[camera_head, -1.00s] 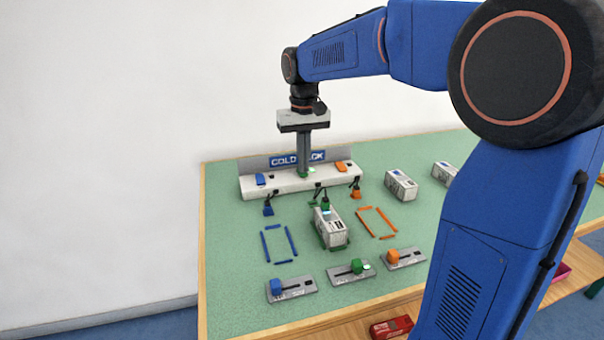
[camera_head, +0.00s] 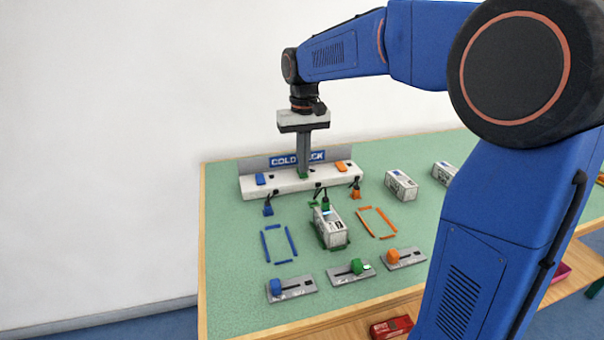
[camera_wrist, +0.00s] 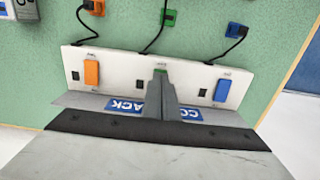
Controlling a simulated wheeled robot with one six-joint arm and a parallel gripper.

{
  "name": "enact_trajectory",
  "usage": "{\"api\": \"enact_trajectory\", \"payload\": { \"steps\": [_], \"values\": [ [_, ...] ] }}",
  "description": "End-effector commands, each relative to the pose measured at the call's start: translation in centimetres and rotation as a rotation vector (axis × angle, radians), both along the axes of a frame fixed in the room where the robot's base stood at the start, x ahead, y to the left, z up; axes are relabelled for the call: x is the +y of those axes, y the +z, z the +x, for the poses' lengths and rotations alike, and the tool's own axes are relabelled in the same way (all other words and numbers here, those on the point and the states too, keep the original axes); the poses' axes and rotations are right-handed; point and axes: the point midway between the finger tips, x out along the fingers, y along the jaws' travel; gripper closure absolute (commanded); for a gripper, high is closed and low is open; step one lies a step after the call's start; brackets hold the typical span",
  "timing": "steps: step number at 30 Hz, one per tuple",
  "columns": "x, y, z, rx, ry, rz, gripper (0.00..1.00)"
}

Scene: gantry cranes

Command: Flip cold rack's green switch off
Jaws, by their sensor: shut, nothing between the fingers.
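The cold rack (camera_head: 283,185) is a white strip with a grey back panel and a blue "COLD RACK" sign, at the back of the green table. It carries a blue switch (camera_head: 260,179), an orange switch (camera_head: 341,167) and, between them, the green switch (camera_head: 303,175). My gripper (camera_head: 303,171) is shut and empty, pointing down with its fingertips at the green switch. In the wrist view the gripper (camera_wrist: 161,76) covers most of the green switch (camera_wrist: 160,71); only a small green edge shows. I cannot tell its on or off position, or whether the fingertips touch it.
Blue, green and orange plugs with black cables lie in front of the rack. A white box (camera_head: 330,228) stands in the middle, between blue and orange outlines. Three slider blocks line the front edge. More white boxes (camera_head: 401,185) stand at right.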

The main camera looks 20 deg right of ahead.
Motion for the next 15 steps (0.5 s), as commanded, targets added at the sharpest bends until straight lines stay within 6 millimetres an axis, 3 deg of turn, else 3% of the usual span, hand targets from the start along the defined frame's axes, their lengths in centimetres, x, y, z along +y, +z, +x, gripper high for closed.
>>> {"api": "enact_trajectory", "payload": {
  "steps": [15],
  "values": [
    [0.0, 3.4, 0.0, -0.002, 0.000, 0.000, 1.00]
  ]
}}
